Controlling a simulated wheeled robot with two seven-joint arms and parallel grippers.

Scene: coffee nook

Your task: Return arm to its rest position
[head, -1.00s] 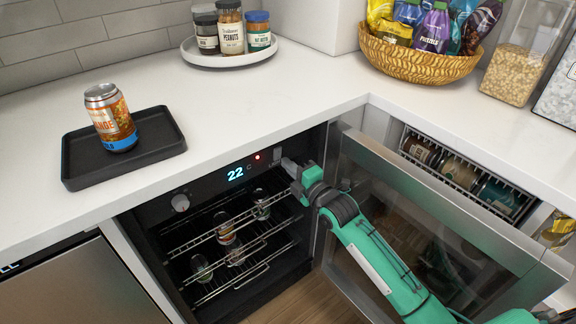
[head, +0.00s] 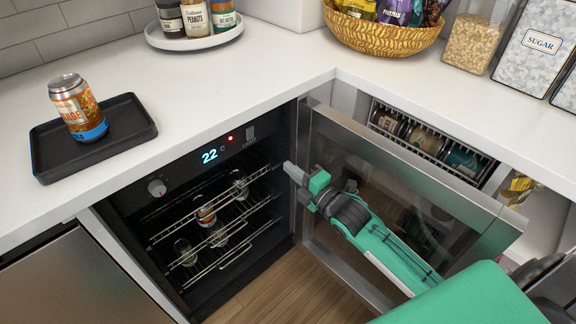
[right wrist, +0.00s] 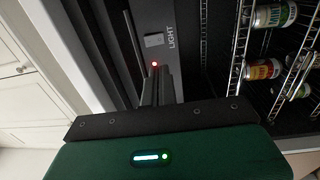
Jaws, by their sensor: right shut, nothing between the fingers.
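My right gripper (head: 290,171) is shut and empty. It is in front of the open mini fridge, between its right side and the open glass door (head: 400,190), apart from the control panel in the head view. My green right arm reaches back from it across the door to the lower right. In the right wrist view the closed fingers (right wrist: 155,88) point toward the panel's light switch (right wrist: 153,40) and red lamp (right wrist: 155,64). The fridge panel display (head: 209,155) reads 22. My left gripper is not in view.
Wire racks (head: 216,232) in the fridge hold several cans or jars. On the counter are a can (head: 78,107) on a black tray (head: 137,133), a white round tray (head: 160,40) of jars and a wicker basket (head: 385,40). The pull-out rack (head: 435,140) stands behind the door.

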